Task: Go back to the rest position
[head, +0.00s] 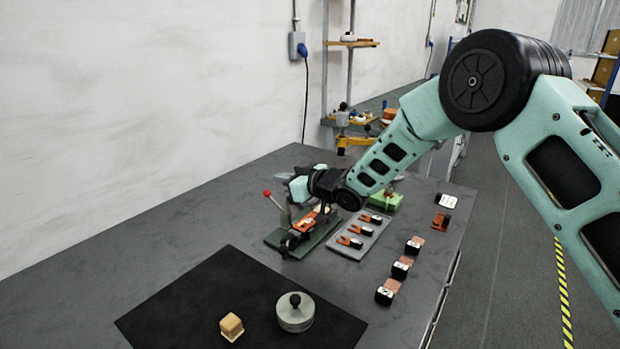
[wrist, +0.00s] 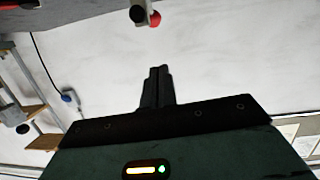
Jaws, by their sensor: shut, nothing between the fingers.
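My gripper (wrist: 159,72) is shut and empty in the wrist view, its dark fingers together against the pale wall behind. In the head view my arm reaches from the right over the far part of the table, and its hand is beside the green-based fixture with a red-knobbed lever (head: 267,193). The fingers are too small and dark to make out clearly there. The red knob also shows at the top of the wrist view (wrist: 155,19).
The grey table (head: 150,222) holds a grey tray (head: 347,249) of small parts right of the fixture, and several dark blocks along its right edge. A black mat (head: 190,302) in front carries a wooden cube (head: 231,326) and a round knobbed weight (head: 295,314). The left is clear.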

